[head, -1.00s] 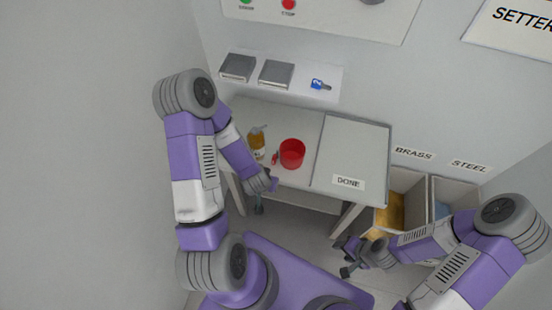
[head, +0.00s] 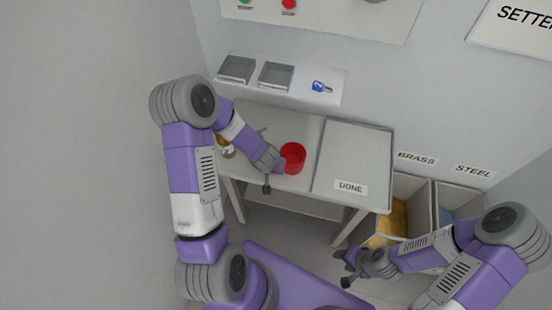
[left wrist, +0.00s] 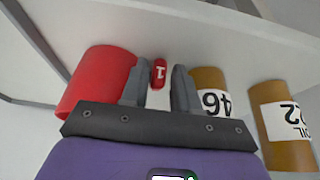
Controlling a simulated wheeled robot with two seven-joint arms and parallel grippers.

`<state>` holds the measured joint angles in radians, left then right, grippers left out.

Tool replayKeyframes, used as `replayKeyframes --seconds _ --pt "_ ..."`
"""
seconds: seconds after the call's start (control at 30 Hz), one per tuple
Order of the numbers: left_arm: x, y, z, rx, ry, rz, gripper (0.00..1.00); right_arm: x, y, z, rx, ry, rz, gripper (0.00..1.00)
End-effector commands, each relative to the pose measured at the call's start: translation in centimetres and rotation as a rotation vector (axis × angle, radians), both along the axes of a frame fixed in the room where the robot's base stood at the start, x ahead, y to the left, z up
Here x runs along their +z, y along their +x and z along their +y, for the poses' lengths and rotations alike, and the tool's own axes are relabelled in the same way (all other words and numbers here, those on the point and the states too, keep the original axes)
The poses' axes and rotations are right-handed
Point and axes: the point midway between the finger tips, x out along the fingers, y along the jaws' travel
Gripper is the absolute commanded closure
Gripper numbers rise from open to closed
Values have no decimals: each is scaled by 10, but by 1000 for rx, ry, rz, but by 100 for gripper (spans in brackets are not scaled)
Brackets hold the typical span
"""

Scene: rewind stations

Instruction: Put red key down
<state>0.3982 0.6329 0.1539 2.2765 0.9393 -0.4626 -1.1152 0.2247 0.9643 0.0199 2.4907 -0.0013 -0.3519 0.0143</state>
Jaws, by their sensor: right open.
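A small red key with a "1" on its tag (left wrist: 159,72) shows between the two fingers of my left gripper (left wrist: 160,80) in the left wrist view. The fingers stand on either side of it; whether they touch it is unclear. In the head view my left gripper (head: 276,174) is low at the table (head: 300,120), just left of the red cup (head: 291,158), and hides the key. The cup also shows in the left wrist view (left wrist: 92,82). My right gripper (head: 345,268) is open and empty in front of the bins.
Amber labelled jars (left wrist: 210,82) stand right of the key in the left wrist view. A board labelled DONE (head: 352,150) lies right of the cup. A blue key (head: 321,87) lies on the shelf with two grey trays. BRASS and STEEL bins (head: 400,212) stand at right.

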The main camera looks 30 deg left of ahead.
Motion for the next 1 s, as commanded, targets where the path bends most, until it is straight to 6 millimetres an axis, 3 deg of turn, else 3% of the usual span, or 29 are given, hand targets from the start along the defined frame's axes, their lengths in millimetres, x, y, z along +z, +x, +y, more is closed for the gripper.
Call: replayKeyframes --seconds 0.13,0.4,0.6,1.0 --pt "-11 7 2 3 -2 2 70 -5 0 0 0 0 0 50" --pt "-11 8 2 0 0 0 72 -4 0 0 0 0 0 50" --pt "-11 8 2 0 0 0 100 -4 0 0 0 0 0 50" --pt "-5 8 2 0 0 -1 100 -1 0 0 0 0 0 50"
